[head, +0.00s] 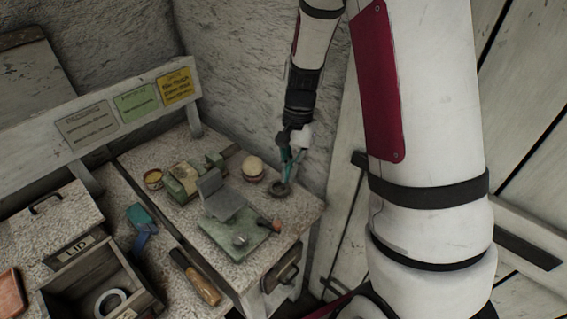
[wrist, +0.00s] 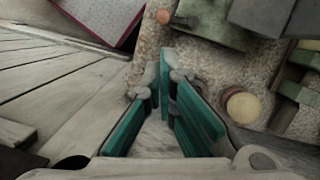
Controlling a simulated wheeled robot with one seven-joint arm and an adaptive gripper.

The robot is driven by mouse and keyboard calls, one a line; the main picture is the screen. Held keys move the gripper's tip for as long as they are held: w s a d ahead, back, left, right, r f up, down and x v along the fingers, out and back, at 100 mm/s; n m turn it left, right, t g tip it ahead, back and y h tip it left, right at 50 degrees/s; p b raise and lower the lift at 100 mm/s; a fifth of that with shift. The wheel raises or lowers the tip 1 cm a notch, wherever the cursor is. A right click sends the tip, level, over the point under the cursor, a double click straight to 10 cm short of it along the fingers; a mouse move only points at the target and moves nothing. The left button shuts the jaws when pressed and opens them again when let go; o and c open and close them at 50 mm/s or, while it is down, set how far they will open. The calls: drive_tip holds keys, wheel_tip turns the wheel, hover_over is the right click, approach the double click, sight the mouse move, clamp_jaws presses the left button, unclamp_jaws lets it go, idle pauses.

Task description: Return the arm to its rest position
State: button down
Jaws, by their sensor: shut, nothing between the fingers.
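My gripper (head: 287,170) has teal finger pads and hangs over the back right corner of the speckled worktop. The wrist view shows its fingers (wrist: 166,75) close together at the tips, shut with nothing held. A cream plaster sphere (head: 253,166) rests on a small red-rimmed stand just left of the gripper; a pale round thing, likely this sphere, shows right of the fingers in the wrist view (wrist: 243,106). A small dark ring (head: 280,190) lies on the worktop just below the fingertips. My white arm fills the right of the head view.
An open box (head: 92,290) stands at lower left. A plaster wall (head: 245,60) rises behind, and white planks (head: 345,215) lie to the right.

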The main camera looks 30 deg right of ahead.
drive_tip(key=s+a+r+n+t, duration=0.1)
drive_tip(key=s+r+n+t, duration=0.1)
drive_tip(key=s+r, duration=0.3)
drive_tip(key=s+a+r+n+t+h, duration=0.1)
drive_tip(key=s+r+n, duration=0.3)
drive_tip(key=r, duration=0.7)
drive_tip(key=s+a+r+n+t+h, duration=0.1)
drive_tip(key=s+a+r+n+t, duration=0.2)
drive_tip(key=s+r, duration=0.5)
drive_tip(key=shift+n+t, duration=0.6)
